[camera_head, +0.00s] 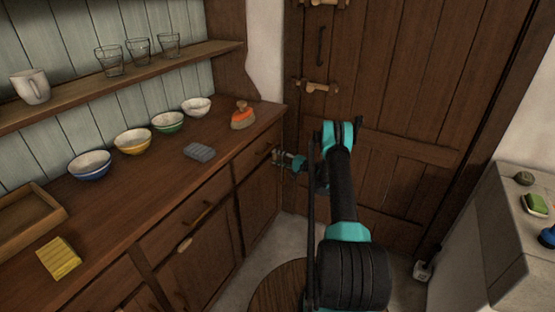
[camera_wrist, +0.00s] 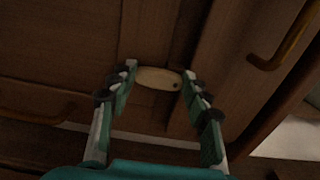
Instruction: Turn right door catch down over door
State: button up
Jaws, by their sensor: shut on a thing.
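The right door catch is a small pale wooden oval with a dark pin near its right end, seen in the wrist view (camera_wrist: 158,78). My gripper (camera_wrist: 160,74) has its fingers on both ends of it, closed along its length, and the catch lies across between the fingertips. In the head view my gripper (camera_head: 287,160) is against the right end of the cupboard front and hides most of the catch. Another pale wooden catch (camera_head: 185,244) sits on the cupboard front further left, slightly tilted, below a drawer. The right cupboard door (camera_head: 262,185) is below my gripper.
A plank door (camera_head: 400,120) stands close behind my arm. A pale block (camera_head: 510,235) is at right.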

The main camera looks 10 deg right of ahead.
dwell(0.3)
jog(key=o, duration=1.2)
jog(key=shift+c, duration=0.2)
jog(key=v, duration=1.2)
jog(key=shift+r, duration=0.1)
